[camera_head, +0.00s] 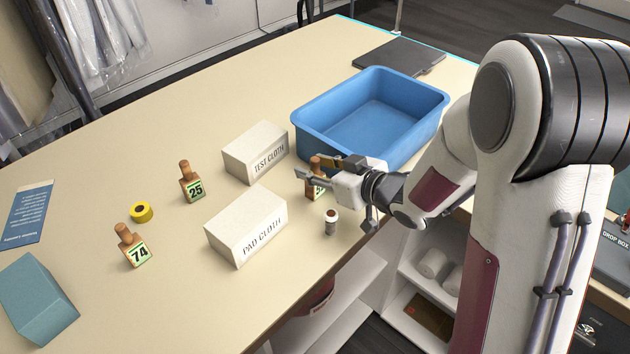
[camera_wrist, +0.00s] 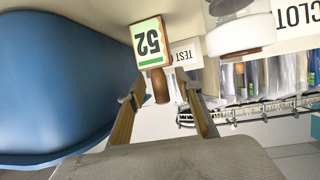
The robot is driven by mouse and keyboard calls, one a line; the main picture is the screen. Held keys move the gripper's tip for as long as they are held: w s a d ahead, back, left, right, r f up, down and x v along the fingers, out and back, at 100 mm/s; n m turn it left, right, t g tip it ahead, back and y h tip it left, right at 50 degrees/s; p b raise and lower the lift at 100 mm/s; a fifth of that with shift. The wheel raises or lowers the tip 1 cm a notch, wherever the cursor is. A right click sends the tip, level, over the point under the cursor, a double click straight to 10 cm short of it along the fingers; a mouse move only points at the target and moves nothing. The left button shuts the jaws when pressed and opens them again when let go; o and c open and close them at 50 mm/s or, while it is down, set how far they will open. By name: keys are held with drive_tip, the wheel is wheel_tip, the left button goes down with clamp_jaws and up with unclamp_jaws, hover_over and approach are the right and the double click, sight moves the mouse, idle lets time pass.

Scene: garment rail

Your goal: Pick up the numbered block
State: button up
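Three wooden blocks with peg handles and numbered green-white faces stand on the table. In the head view, block 25 (camera_head: 192,186) and block 74 (camera_head: 134,249) stand at the left. The third block (camera_head: 316,192) stands by the blue tub, partly hidden by my gripper (camera_head: 313,169). In the wrist view this block (camera_wrist: 149,45) shows 52 and appears upside down. My gripper's fingers (camera_wrist: 158,100) are apart, on either side of its brown handle; I see no finger touching it.
The blue tub (camera_head: 312,138) is close behind my gripper. A TEST CLOTH box (camera_head: 252,151), a PAD CLOTH box (camera_head: 240,216) and a small white bottle (camera_head: 331,224) stand nearby. A yellow tape roll (camera_head: 141,212) and a teal box (camera_head: 36,298) are farther left.

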idle(0.5)
clamp_jaws()
drive_tip(key=shift+r, duration=0.1)
drive_tip(key=shift+r, duration=4.95)
